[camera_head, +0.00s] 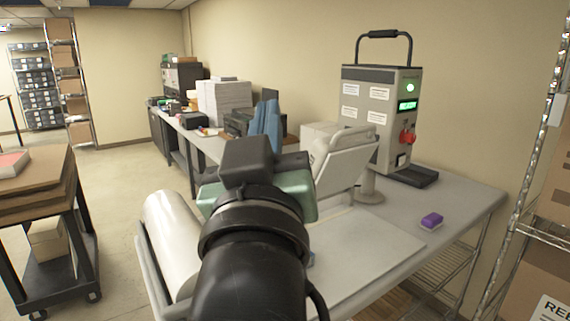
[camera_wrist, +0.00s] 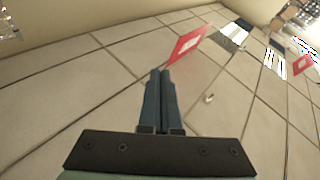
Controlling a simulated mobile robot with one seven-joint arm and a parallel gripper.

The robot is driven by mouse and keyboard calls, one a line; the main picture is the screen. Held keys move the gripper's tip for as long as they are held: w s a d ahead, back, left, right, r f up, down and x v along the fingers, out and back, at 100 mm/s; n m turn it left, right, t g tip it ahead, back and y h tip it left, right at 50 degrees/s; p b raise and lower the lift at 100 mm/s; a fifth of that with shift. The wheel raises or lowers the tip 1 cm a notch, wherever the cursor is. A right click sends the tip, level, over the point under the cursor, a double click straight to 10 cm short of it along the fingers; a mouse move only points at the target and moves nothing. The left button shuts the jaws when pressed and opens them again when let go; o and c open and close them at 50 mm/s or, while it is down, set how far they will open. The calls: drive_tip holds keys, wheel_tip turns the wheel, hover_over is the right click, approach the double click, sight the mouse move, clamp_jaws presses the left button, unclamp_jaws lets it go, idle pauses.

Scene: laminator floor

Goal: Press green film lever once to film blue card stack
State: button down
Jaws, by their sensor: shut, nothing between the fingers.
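My gripper (camera_head: 266,104) is raised in the middle of the head view, its blue fingers pointing up. In the wrist view the fingers (camera_wrist: 160,74) lie side by side, shut and empty, against the ceiling. A film machine with a white roll (camera_head: 168,235), a pale flat bed (camera_head: 375,245) and a tilted pale panel (camera_head: 346,165) stands on the table, partly behind my arm. I cannot make out a green film lever in either view.
A grey box machine (camera_head: 382,115) with a green display and red knob stands at the table's back. A purple block (camera_head: 431,221) lies on the grey table (camera_head: 465,200) at right. A cart with cardboard (camera_head: 40,185) stands left. Red signs (camera_wrist: 187,43) hang from the ceiling.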

drive_tip(key=s+d+r+m+t+b, duration=0.1)
drive_tip(key=s+r+t, duration=0.4)
drive_tip(key=s, duration=0.5)
wheel_tip(320, 180, up, 2)
drive_tip(key=shift+s+d+m, duration=0.3)
drive_tip(key=shift+d+m, duration=0.1)
drive_tip(key=shift+m, duration=0.3)
drive_tip(key=shift+f, duration=0.1)
